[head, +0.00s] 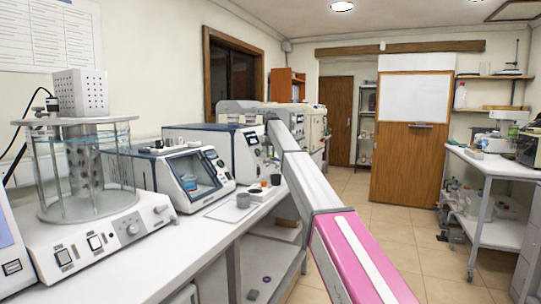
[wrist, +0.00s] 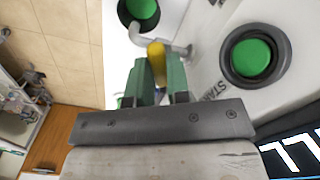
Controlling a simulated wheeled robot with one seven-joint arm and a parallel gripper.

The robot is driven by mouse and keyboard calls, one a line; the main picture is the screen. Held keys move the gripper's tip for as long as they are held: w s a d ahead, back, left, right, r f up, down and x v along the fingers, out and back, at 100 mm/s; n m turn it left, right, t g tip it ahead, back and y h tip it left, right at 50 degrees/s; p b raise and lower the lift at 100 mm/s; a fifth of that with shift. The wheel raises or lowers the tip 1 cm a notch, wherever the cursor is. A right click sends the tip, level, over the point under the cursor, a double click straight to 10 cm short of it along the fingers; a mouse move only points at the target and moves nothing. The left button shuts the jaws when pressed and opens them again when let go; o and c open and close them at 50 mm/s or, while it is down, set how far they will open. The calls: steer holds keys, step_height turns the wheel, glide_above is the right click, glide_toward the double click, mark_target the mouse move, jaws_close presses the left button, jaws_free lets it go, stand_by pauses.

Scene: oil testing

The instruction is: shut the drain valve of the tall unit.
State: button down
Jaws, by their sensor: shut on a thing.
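In the wrist view, my gripper (wrist: 159,72) has its two green fingers closed on a yellow valve handle (wrist: 157,55). The handle sits by a bent grey metal pipe (wrist: 138,38) at the pale front of a unit (wrist: 207,55). The fingers hide the handle's lower end, and I cannot tell how far the valve is turned. In the head view, my arm reaches forward over the bench, and I cannot make out the gripper or the valve there.
A green button (wrist: 250,57) in a dark ring and a lit display (wrist: 300,155) are right of the fingers. Another green disc (wrist: 143,8) is above. A glass-cylinder apparatus (head: 82,170) and a boxy tester (head: 186,172) stand on the left bench. The tiled floor (head: 385,235) is clear.

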steer(key=m, duration=0.5)
steer(key=shift+m, duration=0.4)
stand_by(0.3)
steer(key=c, duration=1.1)
jaws_free()
steer(key=shift+r, duration=0.1)
step_height(320, 180, up, 11)
steer(key=shift+f, duration=0.2)
